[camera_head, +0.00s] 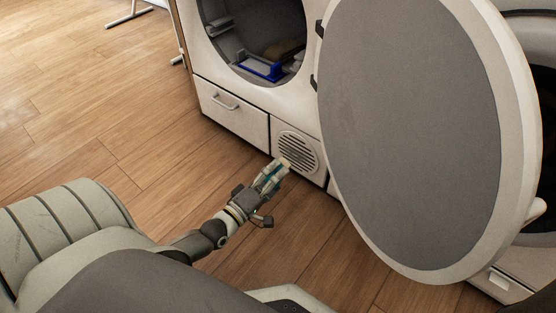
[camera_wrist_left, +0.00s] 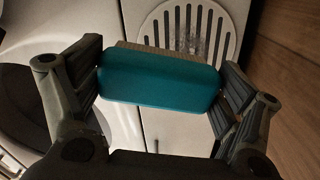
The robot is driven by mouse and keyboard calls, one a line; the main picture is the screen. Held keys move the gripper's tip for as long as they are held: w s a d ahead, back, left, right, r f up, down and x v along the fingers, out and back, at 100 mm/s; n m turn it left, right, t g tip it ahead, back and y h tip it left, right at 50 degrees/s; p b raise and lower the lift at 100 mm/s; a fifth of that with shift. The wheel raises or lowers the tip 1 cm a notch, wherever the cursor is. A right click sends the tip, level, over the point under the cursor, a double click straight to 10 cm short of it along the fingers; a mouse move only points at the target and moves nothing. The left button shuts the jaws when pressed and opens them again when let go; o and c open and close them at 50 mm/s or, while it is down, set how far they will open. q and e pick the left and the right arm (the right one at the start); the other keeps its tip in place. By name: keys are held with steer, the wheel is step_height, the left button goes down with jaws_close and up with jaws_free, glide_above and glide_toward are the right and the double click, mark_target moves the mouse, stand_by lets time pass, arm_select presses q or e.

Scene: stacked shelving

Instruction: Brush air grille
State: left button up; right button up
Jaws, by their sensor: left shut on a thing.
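My left gripper (camera_head: 271,177) reaches in from the left, low in front of the machine's white front. It is shut on a brush with a teal back (camera_wrist_left: 160,78), which fills the space between the fingers in the left wrist view. A strip of light bristles shows along the brush's far edge. The round slotted air grille (camera_head: 298,151) is on the lower front panel, just beyond the brush. The grille (camera_wrist_left: 222,40) shows greyish dirt around its slots in the wrist view. The brush overlaps its lower edge there; I cannot tell whether the bristles touch it. My right gripper is not in view.
A large round open door (camera_head: 410,130) stands to the right of the grille. Above is the machine's round opening (camera_head: 232,58) with a blue-edged object (camera_head: 262,69) inside. A drawer (camera_head: 231,108) is left of the grille. The wooden floor (camera_head: 130,110) is clear on the left.

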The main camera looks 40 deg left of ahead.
mark_target(267, 180)
arm_select(q)
steer(key=shift+w+a+f+n+b, duration=0.2)
steer(key=shift+a+f+n, duration=0.05)
steer(key=shift+a+f, duration=0.3)
steer(key=shift+w+a+f+n+b, duration=0.15)
steer(key=shift+w+a+f+n, duration=0.1)
steer(key=shift+a+f, duration=0.3)
steer(key=shift+w+y, duration=0.1)
steer(key=shift+y, duration=0.2)
steer(key=w+b, duration=0.1)
steer(key=w, duration=0.4)
steer(key=shift+w+d+r+b, duration=0.1)
steer(key=shift+w+d+b, duration=0.1)
steer(key=shift+w+b, duration=0.2)
steer(key=shift+w, duration=0.65)
steer(key=shift+w+d, duration=0.1)
steer(key=shift+w, duration=0.05)
steer(key=shift+w, duration=0.3)
